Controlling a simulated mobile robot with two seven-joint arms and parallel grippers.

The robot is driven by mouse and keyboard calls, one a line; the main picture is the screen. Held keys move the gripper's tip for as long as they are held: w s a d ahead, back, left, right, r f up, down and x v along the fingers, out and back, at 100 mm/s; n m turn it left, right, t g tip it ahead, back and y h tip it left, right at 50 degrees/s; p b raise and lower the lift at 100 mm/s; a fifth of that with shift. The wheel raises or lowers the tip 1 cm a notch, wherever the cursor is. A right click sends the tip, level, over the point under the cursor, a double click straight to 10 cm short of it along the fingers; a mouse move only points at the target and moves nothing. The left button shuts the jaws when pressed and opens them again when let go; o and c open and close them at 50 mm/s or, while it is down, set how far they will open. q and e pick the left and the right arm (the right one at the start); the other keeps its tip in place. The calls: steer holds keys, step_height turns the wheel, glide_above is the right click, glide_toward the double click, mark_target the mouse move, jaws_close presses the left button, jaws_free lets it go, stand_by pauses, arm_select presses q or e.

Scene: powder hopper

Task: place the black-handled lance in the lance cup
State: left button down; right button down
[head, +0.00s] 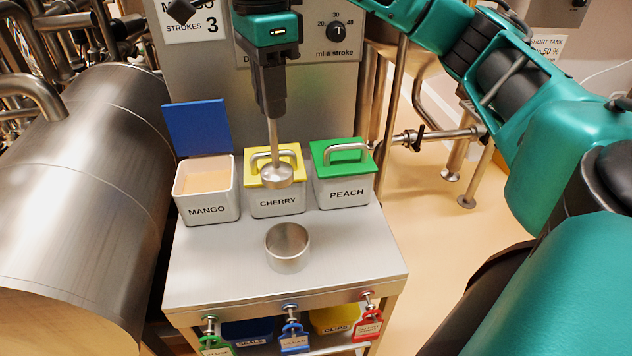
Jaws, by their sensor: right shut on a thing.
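My right gripper (270,98) comes down from the top and is shut on the lance. The lance (272,135) hangs upright, a thin steel shaft with a round steel end piece (277,175) at the bottom. Its handle is hidden between the dark fingers. The end piece shows in front of the yellow-lidded CHERRY bin, above the cart top. The lance cup (288,250) is a short open steel cylinder on the cart top, below and slightly right of the lance in the picture. The lance is apart from the cup. My left gripper is not in view.
The steel cart top (215,265) is clear around the cup. Behind it stand the open MANGO bin (208,211) with a raised blue lid, the CHERRY bin (278,204) and the green-lidded PEACH bin (345,193). A large steel cylinder (80,190) flanks the left.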

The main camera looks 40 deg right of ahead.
mark_target(280, 171)
steer(key=shift+s+f, duration=0.1)
steer(key=shift+s, duration=0.2)
step_height(280, 171, down, 9)
steer(key=b, duration=0.3)
step_height(280, 171, down, 6)
step_height(280, 171, down, 5)
steer(key=shift+r+b, duration=0.1)
steer(key=shift+b, duration=0.25)
steer(key=shift+f, duration=0.25)
steer(key=c, duration=0.9)
jaws_free()
steer(key=shift+r, duration=0.1)
steer(key=shift+o, duration=0.2)
